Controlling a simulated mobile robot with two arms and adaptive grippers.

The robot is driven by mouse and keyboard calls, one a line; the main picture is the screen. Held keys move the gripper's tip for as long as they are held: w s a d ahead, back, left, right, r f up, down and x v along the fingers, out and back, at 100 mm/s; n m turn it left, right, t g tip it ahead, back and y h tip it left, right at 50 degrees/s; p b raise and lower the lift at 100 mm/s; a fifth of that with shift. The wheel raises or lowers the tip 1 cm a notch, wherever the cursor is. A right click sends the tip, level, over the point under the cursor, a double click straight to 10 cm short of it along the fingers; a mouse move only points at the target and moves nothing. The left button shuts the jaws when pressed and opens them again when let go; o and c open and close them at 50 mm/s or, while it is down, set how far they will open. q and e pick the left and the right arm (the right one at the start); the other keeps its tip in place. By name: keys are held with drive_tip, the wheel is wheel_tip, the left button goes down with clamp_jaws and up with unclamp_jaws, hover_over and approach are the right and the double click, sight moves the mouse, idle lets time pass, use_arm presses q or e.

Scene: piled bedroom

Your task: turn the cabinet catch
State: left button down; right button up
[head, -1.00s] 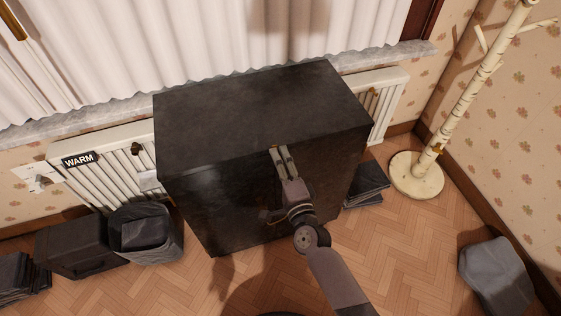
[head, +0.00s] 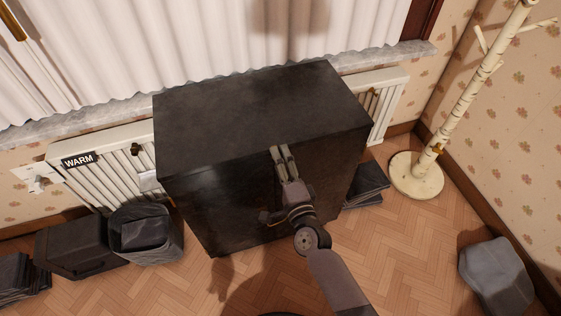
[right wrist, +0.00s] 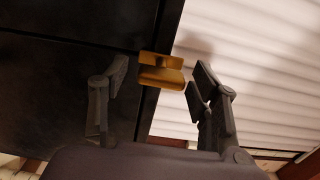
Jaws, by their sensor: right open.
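The dark cabinet (head: 255,105) stands in front of the radiator. Its front has a brass-coloured catch (right wrist: 161,72), seen in the right wrist view near the edge of the dark panel, with a bar-like upper part and a block below. My right gripper (head: 281,150) is at the upper front of the cabinet. In the right wrist view my right gripper (right wrist: 158,88) is open, with one finger on each side of the catch and gaps visible on both sides. The catch is hidden in the head view. My left gripper is not in view.
A white radiator (head: 105,172) with a "WARM" label is behind the cabinet. A grey bin (head: 146,236) and a dark box (head: 75,246) stand left. Dark stacked items (head: 366,186) lie right, near a coat stand (head: 415,176). A grey bundle (head: 495,276) lies on the floor.

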drive_tip(key=v, duration=1.1)
drive_tip(key=shift+s, duration=0.35)
drive_tip(key=shift+d, duration=0.15)
drive_tip(key=s+d+f+n+g+h, duration=0.1)
drive_tip(key=s+d+f+n+g, duration=0.15)
drive_tip(key=f, duration=0.65)
drive_tip(key=s+d+f+n+g, duration=0.2)
drive_tip(key=s+f+n, duration=0.15)
drive_tip(key=f, duration=0.55)
drive_tip(key=s+d+f+n+g+h, duration=0.1)
drive_tip(key=s+d+f+n+g, duration=0.15)
drive_tip(key=f, duration=0.65)
drive_tip(key=s+d+f+n+g+h, duration=0.1)
drive_tip(key=s+d+f+n+g, duration=0.1)
drive_tip(key=s+f, duration=0.4)
drive_tip(key=s+d+f+n+g+h, duration=0.1)
drive_tip(key=s+d+f+n+g, duration=0.2)
drive_tip(key=s+d+f, duration=0.3)
drive_tip(key=s+d+f+n+g+h+p, duration=0.1)
drive_tip(key=s+d+f+n+g, duration=0.2)
drive_tip(key=s, duration=1.1)
wheel_tip(320, 180, down, 3)
drive_tip(key=shift+d+g+h, duration=0.3)
drive_tip(key=shift+d+g, duration=0.3)
drive_tip(key=shift+d, duration=0.15)
drive_tip(key=shift+n, duration=0.25)
